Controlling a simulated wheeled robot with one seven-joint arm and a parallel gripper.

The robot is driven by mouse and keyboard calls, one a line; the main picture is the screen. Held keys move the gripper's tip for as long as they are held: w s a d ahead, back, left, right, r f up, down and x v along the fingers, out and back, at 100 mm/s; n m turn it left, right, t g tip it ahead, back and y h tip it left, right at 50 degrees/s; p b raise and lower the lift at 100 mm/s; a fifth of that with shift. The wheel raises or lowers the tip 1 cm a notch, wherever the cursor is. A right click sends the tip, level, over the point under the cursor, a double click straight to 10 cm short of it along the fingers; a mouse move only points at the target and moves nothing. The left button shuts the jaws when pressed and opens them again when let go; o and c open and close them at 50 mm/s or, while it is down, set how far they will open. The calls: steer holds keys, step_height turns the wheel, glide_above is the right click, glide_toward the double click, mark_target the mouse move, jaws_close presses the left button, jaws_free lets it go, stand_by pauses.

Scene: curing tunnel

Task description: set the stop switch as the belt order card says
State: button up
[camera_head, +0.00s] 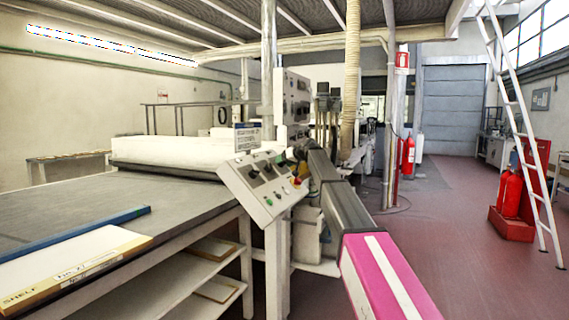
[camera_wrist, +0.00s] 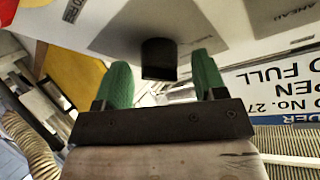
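The sloped pale control panel (camera_head: 243,190) stands at the end of the table, with several dark knobs and a red button (camera_head: 296,181) at its right end. The order card (camera_head: 248,136) stands above the panel. In the wrist view, part of the card (camera_wrist: 290,88) shows the words "FULL", "PEN" and "No. 27"; the rest is cut off. My gripper (camera_wrist: 162,80) is open, its green fingertips on either side of a black knob (camera_wrist: 159,58), with gaps on both sides. I cannot tell whether this knob is the stop switch, nor its setting.
A yellow patch (camera_wrist: 78,72) lies on the panel face in the wrist view. A ribbed hose (camera_head: 352,75) hangs behind my arm. The grey table (camera_head: 90,205) is at left. A white ladder (camera_head: 520,125) and fire extinguishers (camera_head: 510,192) stand right; the floor between is clear.

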steer(key=shift+d, duration=0.1)
steer(key=v, duration=1)
steer(key=shift+s+d+r, duration=0.15)
steer(key=shift+d+r, duration=0.05)
steer(key=s+d+f+m+g+h, duration=0.1)
steer(key=s+d+f+h, duration=0.15)
steer(key=s+f, duration=0.65)
steer(key=s+d+f+m+g+h, duration=0.1)
steer(key=s+d+f, duration=0.25)
steer(key=f, duration=1.15)
steer(key=s+d+f+m+g+h, duration=0.15)
steer(key=s+d+f, duration=0.3)
steer(key=f, duration=0.75)
steer(key=s+d+f+m+g+h, duration=0.1)
steer(key=s+d+f, duration=0.2)
steer(key=s+f, duration=0.4)
steer(key=s+d+f+g+h, duration=0.2)
steer(key=s+d+f, duration=0.2)
steer(key=s, duration=0.9)
steer(key=s+d+f+m+g+h, duration=0.1)
steer(key=s+d+f, duration=0.3)
steer(key=s+f, duration=0.6)
steer(key=shift+m+h, duration=0.35)
steer(key=shift+h, duration=0.25)
